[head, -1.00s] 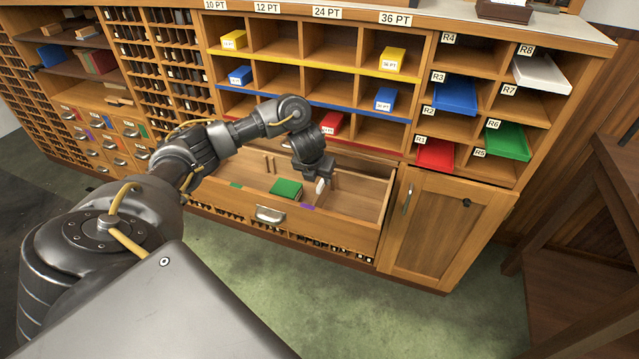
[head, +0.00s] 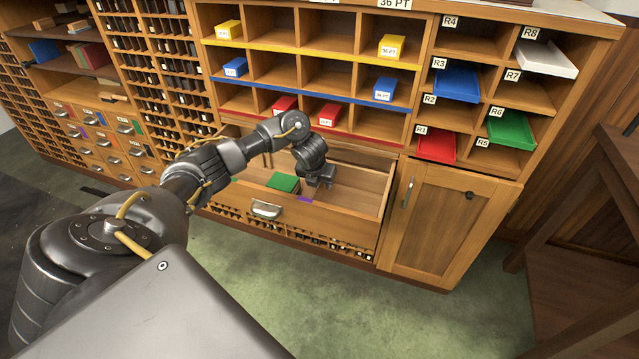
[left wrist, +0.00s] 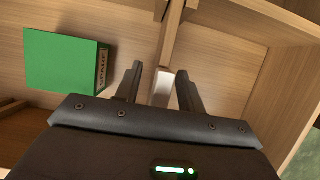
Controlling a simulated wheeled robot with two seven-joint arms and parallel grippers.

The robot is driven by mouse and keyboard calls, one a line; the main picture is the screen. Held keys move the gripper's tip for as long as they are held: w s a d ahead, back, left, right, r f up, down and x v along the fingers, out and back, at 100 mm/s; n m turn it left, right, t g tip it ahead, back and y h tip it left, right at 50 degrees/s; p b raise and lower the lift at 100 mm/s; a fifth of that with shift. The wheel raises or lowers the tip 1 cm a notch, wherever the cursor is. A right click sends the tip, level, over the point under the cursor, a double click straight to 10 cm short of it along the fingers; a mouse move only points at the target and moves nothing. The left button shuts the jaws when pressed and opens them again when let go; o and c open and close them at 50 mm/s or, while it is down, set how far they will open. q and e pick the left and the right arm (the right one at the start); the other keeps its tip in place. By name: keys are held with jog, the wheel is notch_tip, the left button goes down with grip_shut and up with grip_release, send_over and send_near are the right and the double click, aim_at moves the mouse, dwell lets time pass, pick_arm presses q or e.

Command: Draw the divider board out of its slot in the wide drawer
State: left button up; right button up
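The wide drawer (head: 335,228) is pulled open below the shelves. My left gripper (head: 319,184) is inside it, right of a green box. In the left wrist view my left gripper (left wrist: 158,82) is open, with its two fingers apart. A pale tab (left wrist: 163,90) stands between the fingers, with a gap visible on its left side. A narrow wooden strip, seemingly the divider board (left wrist: 168,45), runs from the tab up to slot strips at the drawer wall. In the head view my gripper hides the board. My right gripper is not in view.
The green box (head: 283,183) lies in the drawer left of my gripper; it also shows in the left wrist view (left wrist: 60,62). A purple piece (head: 305,199) lies near the drawer front. Shelves with red boxes (head: 329,115) hang close above the drawer. A cupboard door (head: 448,225) is to the right.

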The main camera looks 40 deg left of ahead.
pick_arm(q)
jog(key=shift+c, duration=0.5)
grip_shut()
jog(key=shift+r, duration=0.25)
jog(key=shift+r+p, duration=0.35)
jog(key=shift+p, duration=0.2)
